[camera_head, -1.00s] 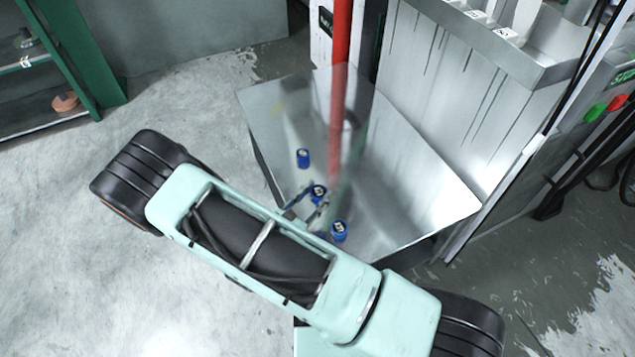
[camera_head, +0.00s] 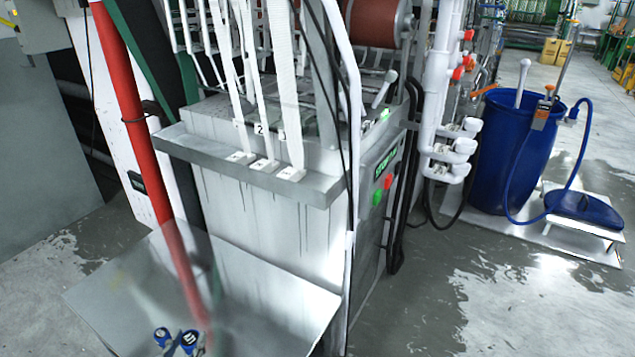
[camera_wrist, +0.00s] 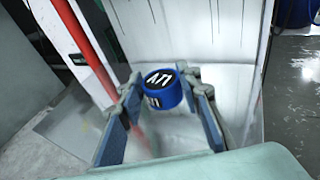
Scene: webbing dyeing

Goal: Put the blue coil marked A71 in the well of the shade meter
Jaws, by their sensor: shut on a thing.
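The blue coil marked A71 (camera_wrist: 162,90) is a short blue cylinder with a black top and white lettering. In the wrist view it sits between the two fingers of my gripper (camera_wrist: 163,82), which is shut on it. In the head view a blue coil with a dark, white-marked end (camera_head: 189,339) shows at the bottom edge, between grey finger parts. A second small blue item (camera_head: 161,334) is just left of it; I cannot tell if it is another coil. I cannot make out the shade meter or its well in either view.
A bare metal tray (camera_head: 110,290) lies under the gripper, beside a red pipe (camera_head: 140,130) and a streaked steel machine (camera_head: 270,230) with white webbing strips. A blue barrel (camera_head: 500,150) and a blue lid-like item on a white stand (camera_head: 585,208) are at right. The floor between is clear.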

